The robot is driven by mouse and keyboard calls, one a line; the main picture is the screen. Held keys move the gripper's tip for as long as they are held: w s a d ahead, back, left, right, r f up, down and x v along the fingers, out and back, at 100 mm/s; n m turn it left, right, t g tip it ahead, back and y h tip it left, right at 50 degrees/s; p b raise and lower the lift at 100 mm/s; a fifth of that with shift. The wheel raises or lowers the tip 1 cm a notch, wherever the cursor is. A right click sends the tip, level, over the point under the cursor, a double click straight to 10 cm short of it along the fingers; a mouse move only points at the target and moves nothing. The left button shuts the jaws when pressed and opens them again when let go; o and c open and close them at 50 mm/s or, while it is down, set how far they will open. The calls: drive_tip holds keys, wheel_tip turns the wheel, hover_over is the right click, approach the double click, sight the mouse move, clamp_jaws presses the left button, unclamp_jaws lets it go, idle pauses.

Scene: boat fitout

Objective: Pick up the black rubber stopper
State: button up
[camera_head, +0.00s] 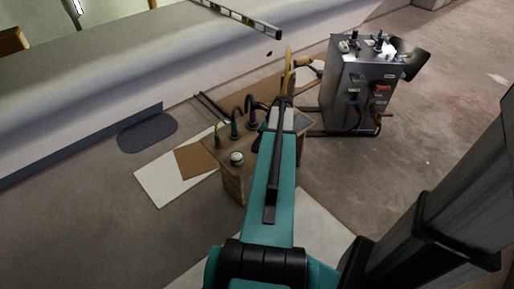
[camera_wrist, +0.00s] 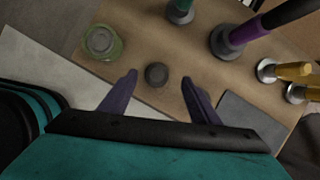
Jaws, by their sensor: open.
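In the wrist view the black rubber stopper (camera_wrist: 156,75) is a small dark round piece standing on a wooden surface (camera_wrist: 140,50). My gripper (camera_wrist: 159,72) is open, with one dark finger on each side of the stopper and a visible gap to both. I cannot tell how far the fingertips are above the wood. In the head view my gripper (camera_head: 284,100) is over the wooden box (camera_head: 232,185), and my arm hides the stopper there.
A round greenish jar (camera_wrist: 101,42) is left of the stopper. A purple-handled tool (camera_wrist: 228,40) and a green one (camera_wrist: 180,11) stand behind it. Yellow-handled pieces (camera_wrist: 292,72) and a grey plate (camera_wrist: 250,116) lie right. A metal cabinet (camera_head: 352,95) stands beyond the box.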

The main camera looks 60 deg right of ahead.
drive_tip(key=shift+f, duration=0.15)
drive_tip(key=shift+a+b+x, duration=0.2)
drive_tip(key=shift+b+x, duration=0.45)
drive_tip(key=shift+x, duration=1.85)
drive_tip(key=shift+s, duration=0.15)
drive_tip(key=c, duration=1.2)
drive_tip(key=shift+o, duration=0.2)
